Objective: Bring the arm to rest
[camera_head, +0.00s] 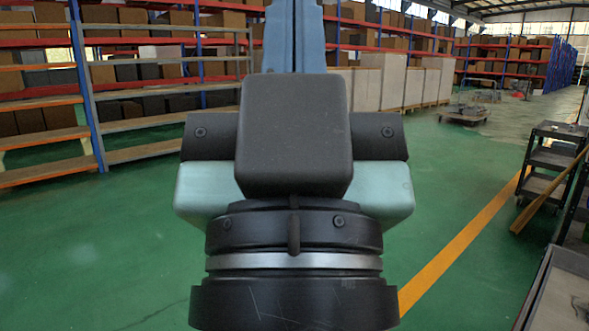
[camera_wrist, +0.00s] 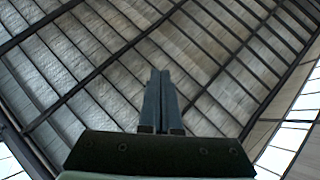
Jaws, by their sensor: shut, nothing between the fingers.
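My gripper (camera_wrist: 160,76) shows in the wrist view with its two long grey-blue fingers side by side, shut and empty. In that view it points up toward the ceiling. In the head view my arm's dark round wrist joint and block-shaped gripper body fill the middle, and the fingers (camera_head: 295,35) stand upright above them, their tips cut off by the top edge. No valve block is in view.
Shelves (camera_head: 130,90) with boxes stand at the left and back. A dark cart (camera_head: 548,160) stands at the right, with a grey tray or bench edge (camera_head: 565,295) at the lower right. A low trolley (camera_head: 465,114) is farther back. Open green floor lies around.

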